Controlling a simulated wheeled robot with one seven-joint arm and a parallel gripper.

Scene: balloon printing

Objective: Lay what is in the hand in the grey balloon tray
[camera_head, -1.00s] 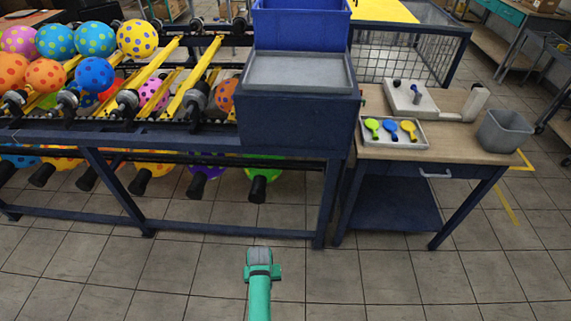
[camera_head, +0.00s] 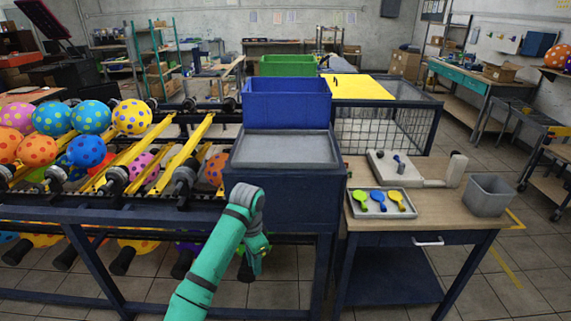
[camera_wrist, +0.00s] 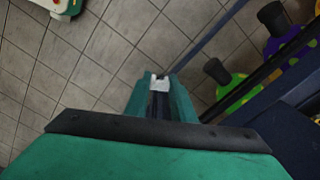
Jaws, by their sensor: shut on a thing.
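The grey balloon tray (camera_head: 370,214) lies on the wooden worktable. A lime balloon (camera_head: 361,197), a blue balloon (camera_head: 378,198) and an orange balloon (camera_head: 396,197) lie flat in it, side by side. My gripper (camera_head: 256,262) hangs low in front of the navy machine frame, left of the worktable and below the tray's height. In the wrist view, my gripper (camera_wrist: 159,88) is shut on a small pale thing (camera_wrist: 160,84) at its fingertips. Its shape and kind are hard to tell, and the head view does not show it clearly.
The navy machine (camera_head: 285,185) with a blue crate (camera_head: 287,103) is beside my arm. Inflated dotted balloons (camera_head: 91,116) fill the rack at left.

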